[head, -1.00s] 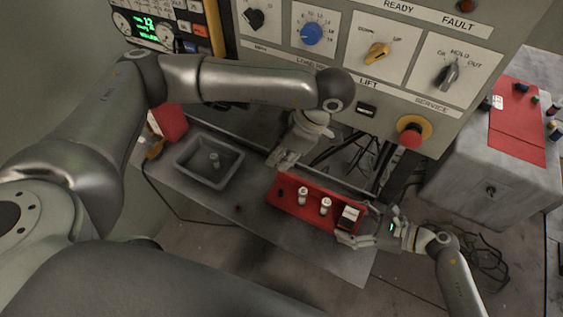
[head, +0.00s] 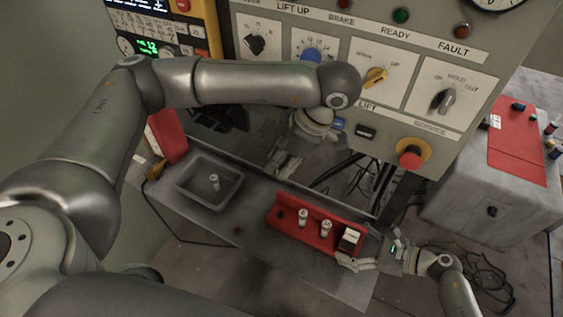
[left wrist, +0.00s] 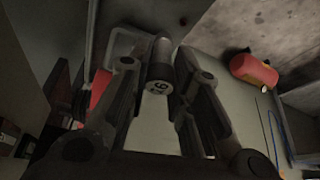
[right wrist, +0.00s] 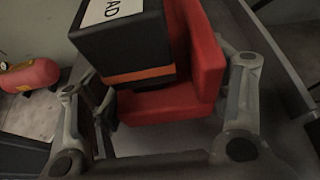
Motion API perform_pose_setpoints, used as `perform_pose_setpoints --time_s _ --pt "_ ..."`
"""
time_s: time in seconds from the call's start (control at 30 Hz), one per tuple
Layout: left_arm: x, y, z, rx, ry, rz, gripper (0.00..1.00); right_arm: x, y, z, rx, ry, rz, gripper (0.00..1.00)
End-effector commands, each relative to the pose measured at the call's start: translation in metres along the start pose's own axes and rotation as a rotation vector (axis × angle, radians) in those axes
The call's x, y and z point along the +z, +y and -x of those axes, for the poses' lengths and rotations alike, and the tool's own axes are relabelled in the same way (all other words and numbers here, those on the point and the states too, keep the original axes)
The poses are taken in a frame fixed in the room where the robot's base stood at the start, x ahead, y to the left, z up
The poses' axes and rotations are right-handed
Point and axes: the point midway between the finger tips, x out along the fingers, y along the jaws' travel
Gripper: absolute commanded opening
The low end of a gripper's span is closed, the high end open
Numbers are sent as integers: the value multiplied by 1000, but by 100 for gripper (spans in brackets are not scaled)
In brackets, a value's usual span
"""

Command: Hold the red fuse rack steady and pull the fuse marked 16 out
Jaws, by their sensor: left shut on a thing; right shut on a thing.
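The red fuse rack (head: 289,226) lies on the grey bench with two pale fuses (head: 303,217) (head: 327,228) upright in it and an empty-looking dark hole near its left end. A black block with a white label (head: 350,239) stands at its right end. My right gripper (head: 355,262) is shut on that end of the rack; in the right wrist view its fingers straddle the red body (right wrist: 160,102). My left gripper (head: 287,165) is behind and above the rack's left end, apart from it. In the left wrist view it is shut on a fuse (left wrist: 159,88) whose dark end shows a turned mark like 16.
A grey tray (head: 236,190) left of the rack holds one small pale fuse. The control panel with knobs and a red stop button (head: 410,156) rises behind. Dark cables hang below it. A grey box with a red top (head: 515,145) stands right.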

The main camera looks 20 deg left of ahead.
Motion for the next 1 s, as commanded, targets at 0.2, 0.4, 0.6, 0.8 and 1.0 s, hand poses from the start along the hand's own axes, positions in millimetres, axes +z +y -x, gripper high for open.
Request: perform_pose_setpoints --time_s 0.2,0.4,0.6,0.8,1.0 --pt "0 0 0 0 0 0 4 -1 0 0 1 1 0 85" --pt "0 0 0 0 0 0 4 0 0 0 0 1 0 96" --pt "0 0 0 0 0 0 4 0 0 0 0 0 0 96" --pt "0 0 0 0 0 0 4 -2 0 14 -2 4 0 96" --pt "0 0 0 1 0 0 4 -2 0 55 -2 6 0 96"
